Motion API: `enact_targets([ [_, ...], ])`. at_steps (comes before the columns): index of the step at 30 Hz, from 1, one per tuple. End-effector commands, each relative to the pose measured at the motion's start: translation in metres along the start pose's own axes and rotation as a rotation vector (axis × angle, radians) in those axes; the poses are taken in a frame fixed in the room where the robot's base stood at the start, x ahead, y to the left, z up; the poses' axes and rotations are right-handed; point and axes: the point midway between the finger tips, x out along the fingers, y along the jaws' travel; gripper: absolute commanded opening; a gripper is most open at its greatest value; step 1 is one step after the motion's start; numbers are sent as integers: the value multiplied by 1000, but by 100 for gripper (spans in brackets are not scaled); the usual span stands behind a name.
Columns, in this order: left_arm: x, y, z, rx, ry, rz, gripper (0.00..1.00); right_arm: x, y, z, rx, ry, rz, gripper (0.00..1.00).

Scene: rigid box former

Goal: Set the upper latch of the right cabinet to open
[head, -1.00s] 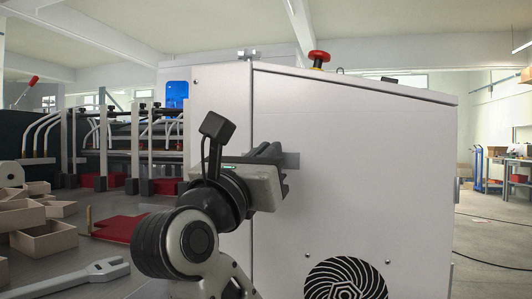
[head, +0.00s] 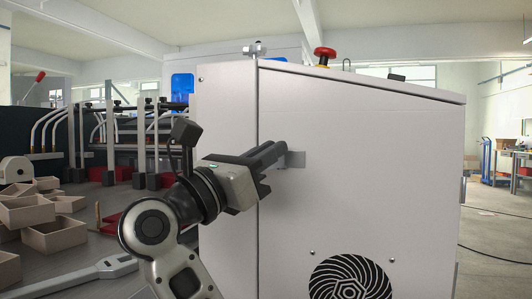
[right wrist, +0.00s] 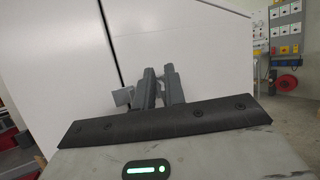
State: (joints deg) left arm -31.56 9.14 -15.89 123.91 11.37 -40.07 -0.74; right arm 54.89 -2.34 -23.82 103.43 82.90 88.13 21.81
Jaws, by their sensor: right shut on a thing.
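The right cabinet (head: 370,190) is a large white box with a vertical seam near its left side. The upper latch is a small grey tab (head: 294,159) just right of that seam. It also shows in the right wrist view (right wrist: 122,97), left of the fingers. My right gripper (head: 270,155) is at the latch, its dark fingers pointing right and shut on it. In the right wrist view the fingers (right wrist: 161,86) are close together, with a narrow gap. They hide part of the latch, so its exact angle is unclear. My left gripper is out of view.
A red emergency button (head: 325,55) sits on the cabinet top. A round fan grille (head: 350,280) is low on its front. Several open boxes (head: 55,235) and a large grey wrench (head: 85,275) lie on the left surface. Open floor shows at the far right.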

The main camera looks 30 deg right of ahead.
Motion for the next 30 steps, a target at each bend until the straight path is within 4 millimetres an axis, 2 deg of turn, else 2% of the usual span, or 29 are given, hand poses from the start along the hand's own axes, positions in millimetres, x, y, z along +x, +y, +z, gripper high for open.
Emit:
enact_targets([
  [17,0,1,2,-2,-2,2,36,1,-1,-4,-6,9,-6,0],
  [18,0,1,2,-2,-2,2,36,0,-1,-4,-6,9,-6,14],
  [19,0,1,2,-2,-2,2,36,0,-1,-4,-6,9,-6,23],
  [20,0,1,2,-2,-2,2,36,0,-1,-4,-6,9,-6,26],
  [30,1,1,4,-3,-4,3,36,-3,0,-2,-3,4,-2,26],
])
